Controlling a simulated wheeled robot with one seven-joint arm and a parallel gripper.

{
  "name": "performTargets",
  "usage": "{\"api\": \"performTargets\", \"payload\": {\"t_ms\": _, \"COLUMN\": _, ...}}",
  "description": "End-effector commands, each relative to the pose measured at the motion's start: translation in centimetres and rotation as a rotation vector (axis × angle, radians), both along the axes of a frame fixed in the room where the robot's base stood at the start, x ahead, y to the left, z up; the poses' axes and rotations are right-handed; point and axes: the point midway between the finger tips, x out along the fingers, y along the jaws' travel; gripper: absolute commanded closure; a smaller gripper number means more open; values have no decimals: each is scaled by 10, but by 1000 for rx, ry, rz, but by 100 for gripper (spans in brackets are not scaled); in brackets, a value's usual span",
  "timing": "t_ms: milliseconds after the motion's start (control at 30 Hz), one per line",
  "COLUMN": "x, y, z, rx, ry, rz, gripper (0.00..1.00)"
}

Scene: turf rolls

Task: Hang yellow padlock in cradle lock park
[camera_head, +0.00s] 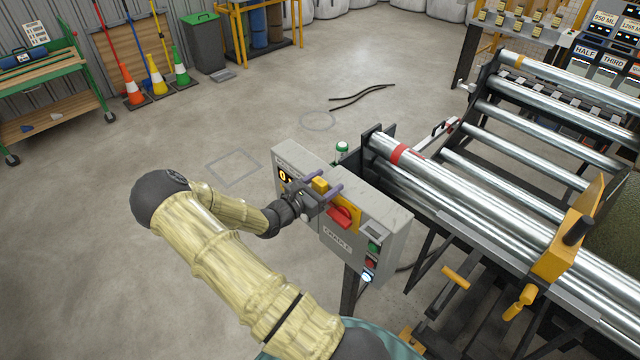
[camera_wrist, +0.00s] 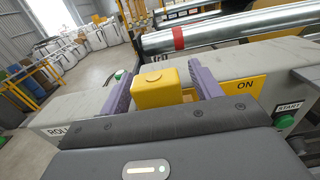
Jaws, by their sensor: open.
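The yellow padlock (camera_head: 320,185) is at the upper front of the grey control box (camera_head: 375,213), near a yellow plate that carries a red switch (camera_head: 340,216). In the wrist view the padlock's body (camera_wrist: 157,89) lies between the two purple fingers of my gripper (camera_wrist: 160,80). My gripper (camera_head: 324,188) is open around it, with a small gap to the right finger; contact on the left cannot be told. The padlock's shackle and what it hangs on are hidden. I cannot make out which spot is the cradle lock park.
Steel rollers (camera_head: 470,190) stand close at the right. The floor (camera_head: 90,220) at the left is clear.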

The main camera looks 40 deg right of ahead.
Motion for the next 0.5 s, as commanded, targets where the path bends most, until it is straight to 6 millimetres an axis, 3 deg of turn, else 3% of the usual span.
{"api": "performTargets", "payload": {"t_ms": 500, "x": 0, "y": 0, "z": -1, "rx": 1, "ry": 0, "rz": 1, "gripper": 36}}
